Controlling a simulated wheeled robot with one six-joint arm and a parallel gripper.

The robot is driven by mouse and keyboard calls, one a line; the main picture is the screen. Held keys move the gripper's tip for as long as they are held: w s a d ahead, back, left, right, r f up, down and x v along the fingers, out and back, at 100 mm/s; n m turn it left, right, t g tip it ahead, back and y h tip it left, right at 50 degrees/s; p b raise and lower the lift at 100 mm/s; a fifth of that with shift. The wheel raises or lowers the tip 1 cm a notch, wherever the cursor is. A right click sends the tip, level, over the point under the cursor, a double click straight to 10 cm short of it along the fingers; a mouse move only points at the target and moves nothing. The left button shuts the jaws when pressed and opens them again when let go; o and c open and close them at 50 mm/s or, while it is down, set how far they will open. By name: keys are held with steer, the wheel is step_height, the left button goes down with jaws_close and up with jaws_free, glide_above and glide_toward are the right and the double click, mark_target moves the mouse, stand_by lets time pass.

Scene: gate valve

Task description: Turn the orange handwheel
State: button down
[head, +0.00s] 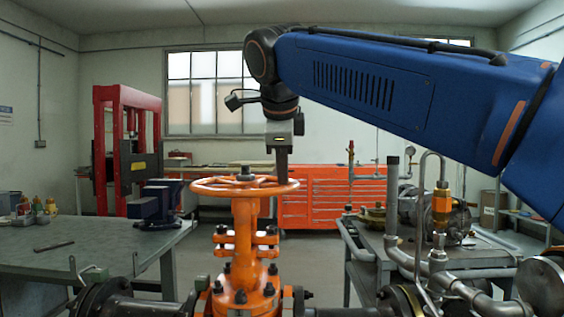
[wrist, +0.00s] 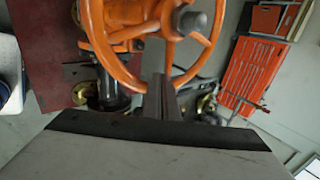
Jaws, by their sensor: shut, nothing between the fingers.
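The orange handwheel (head: 217,188) sits level on top of an orange gate valve (head: 240,260) in the middle of the head view. Its rim, spokes and grey hub nut also show at the top of the wrist view (wrist: 213,38). My gripper (head: 283,178) points down at the right part of the wheel, with its fingertips at about rim height. In the wrist view the shut fingers (wrist: 160,88) overlap the wheel's near rim and part of that rim is hidden behind them. Nothing is held. I cannot tell whether the fingers touch the rim.
A workbench (head: 90,255) with a blue vise (head: 155,205) stands at the left, a red press (head: 125,145) behind it. A red tool cabinet (head: 325,195) stands at the back. Pipes and a pump (head: 445,222) crowd the right side.

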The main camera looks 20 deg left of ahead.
steer(key=shift+w+a+f, duration=0.15)
steer(key=shift+w+f, duration=0.05)
steer(key=shift+w, duration=0.4)
steer(key=shift+w, duration=0.1)
steer(key=shift+w+n+y, duration=0.2)
steer(key=shift+n+y, duration=0.1)
steer(key=shift+n, duration=0.1)
steer(key=shift+w+n+y, duration=0.3)
steer(key=shift+w+n, duration=0.25)
steer(key=shift+n, duration=0.05)
